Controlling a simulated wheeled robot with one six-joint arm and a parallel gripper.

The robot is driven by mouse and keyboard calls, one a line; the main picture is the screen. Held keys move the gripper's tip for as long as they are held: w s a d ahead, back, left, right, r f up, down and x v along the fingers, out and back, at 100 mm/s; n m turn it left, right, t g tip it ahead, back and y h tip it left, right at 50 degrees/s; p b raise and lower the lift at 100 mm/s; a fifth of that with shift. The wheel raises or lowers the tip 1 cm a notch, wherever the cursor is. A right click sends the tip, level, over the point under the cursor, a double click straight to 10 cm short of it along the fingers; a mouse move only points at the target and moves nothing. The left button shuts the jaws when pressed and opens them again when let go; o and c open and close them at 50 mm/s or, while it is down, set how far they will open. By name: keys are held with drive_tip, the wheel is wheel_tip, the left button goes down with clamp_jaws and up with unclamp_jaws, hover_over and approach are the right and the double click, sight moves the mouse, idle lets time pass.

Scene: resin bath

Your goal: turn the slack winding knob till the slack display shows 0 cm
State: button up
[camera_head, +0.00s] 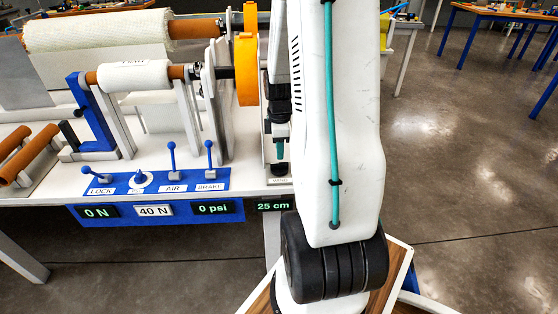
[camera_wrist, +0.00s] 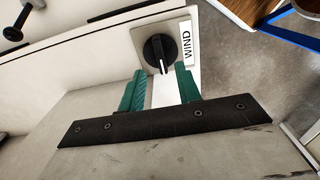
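The slack winding knob (camera_wrist: 158,53) is a round black knob with a white pointer line, on a light square plate beside a WIND label (camera_wrist: 187,40). My gripper (camera_wrist: 160,76) is open in the wrist view. Its two teal fingers lie apart, with tips near the knob's lower edge; I cannot tell whether they touch it. In the head view the gripper (camera_head: 280,158) points down at the bench's front right corner, partly behind my arm, and hides the knob. The slack display (camera_head: 275,205) reads 25 cm.
A blue panel (camera_head: 150,183) left of the gripper carries levers, including LOCK, AIR and BRAKE. Displays below read 0 N, 40 N and 0 psi. Rollers and an orange wheel (camera_head: 246,70) stand behind. Open floor (camera_head: 460,150) lies to the right.

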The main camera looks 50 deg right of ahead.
sight(280, 163)
drive_tip(key=shift+f, duration=2.75)
clamp_jaws()
